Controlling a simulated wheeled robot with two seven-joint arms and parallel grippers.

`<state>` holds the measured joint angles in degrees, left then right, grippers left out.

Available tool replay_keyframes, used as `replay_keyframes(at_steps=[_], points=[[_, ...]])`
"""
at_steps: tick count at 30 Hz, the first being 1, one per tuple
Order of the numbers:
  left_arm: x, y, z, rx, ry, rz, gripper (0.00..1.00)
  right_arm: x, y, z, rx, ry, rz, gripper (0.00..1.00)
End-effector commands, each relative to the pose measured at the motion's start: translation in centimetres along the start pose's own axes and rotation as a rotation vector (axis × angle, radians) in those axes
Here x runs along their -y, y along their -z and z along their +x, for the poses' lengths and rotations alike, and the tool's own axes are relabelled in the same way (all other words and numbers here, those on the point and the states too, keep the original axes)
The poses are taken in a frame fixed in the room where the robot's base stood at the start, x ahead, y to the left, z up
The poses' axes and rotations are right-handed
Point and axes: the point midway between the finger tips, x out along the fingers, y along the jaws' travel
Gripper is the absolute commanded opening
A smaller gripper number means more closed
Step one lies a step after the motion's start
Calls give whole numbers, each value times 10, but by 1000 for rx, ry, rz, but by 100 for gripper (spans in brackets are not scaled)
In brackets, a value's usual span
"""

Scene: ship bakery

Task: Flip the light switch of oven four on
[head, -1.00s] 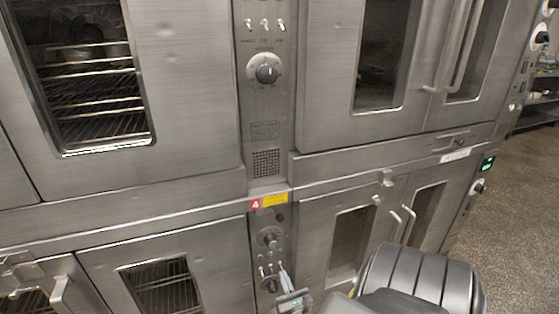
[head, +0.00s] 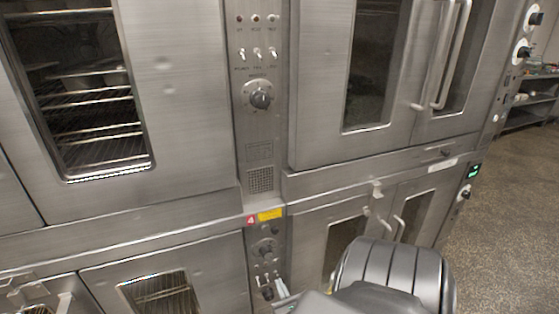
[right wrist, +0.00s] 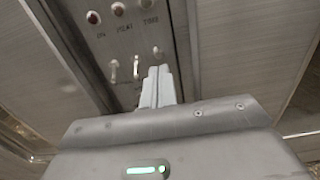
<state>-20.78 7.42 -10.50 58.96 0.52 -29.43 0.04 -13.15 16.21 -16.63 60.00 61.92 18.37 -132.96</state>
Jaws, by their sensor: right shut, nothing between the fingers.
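The control panel of oven four (head: 264,236) is the narrow lower column under the red "4" label (head: 251,220) in the head view. The right wrist view shows its row of toggle switches below several indicator lamps (right wrist: 118,9). The rightmost switch (right wrist: 156,51) is just beyond my fingertips; two more switches (right wrist: 136,66) stand to its left. My right gripper (right wrist: 157,72) is shut and empty, with its tips just below the rightmost switch. I cannot tell whether they touch. In the head view my right gripper (head: 278,287) is low and partly hidden by my arm. My left gripper is out of view.
The upper oven's panel (head: 261,130) has its own switches and a knob (head: 261,98). Oven doors with bar handles (head: 399,228) flank the lower panel. Open floor (head: 510,220) lies at the right.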

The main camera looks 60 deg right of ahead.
Motion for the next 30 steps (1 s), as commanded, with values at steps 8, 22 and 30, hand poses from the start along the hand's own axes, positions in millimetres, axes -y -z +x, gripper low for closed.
replay_keyframes(at_steps=[8,22,30], points=[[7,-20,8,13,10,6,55,-1,0,-16,-4,-1,1,0],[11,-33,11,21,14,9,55,0,0,-99,-1,0,0,0],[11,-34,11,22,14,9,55,-1,-1,-109,0,-1,0,0]])
